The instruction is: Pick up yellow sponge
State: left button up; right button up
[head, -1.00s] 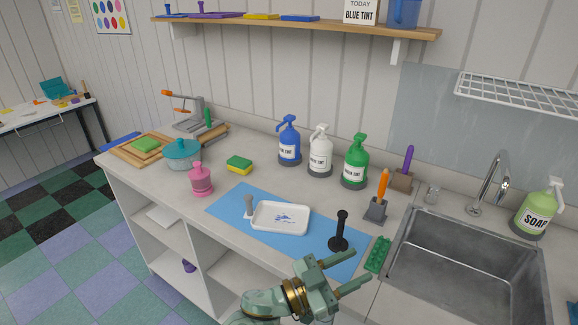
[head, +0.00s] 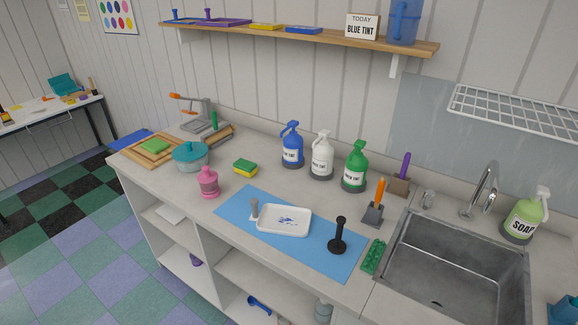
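The yellow sponge (head: 245,167) has a green top layer and lies flat on the counter. It is right of a teal lidded pot (head: 190,156) and left of the blue pump bottle (head: 292,146). Nothing covers it. Neither of my grippers is in the head view.
A pink bottle (head: 208,183) stands in front of the pot. A blue mat (head: 338,263) bears a white tray (head: 284,232) and a black-handled stamp (head: 338,236). White (head: 321,155) and green (head: 355,166) bottles stand behind. The sink (head: 455,265) is at right.

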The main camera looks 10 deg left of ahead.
aim_at(243, 167)
jog(key=i+j+z, duration=0.1)
jog(key=j+z, duration=0.95)
jog(key=i+l, duration=0.05)
jog(key=l, duration=0.05)
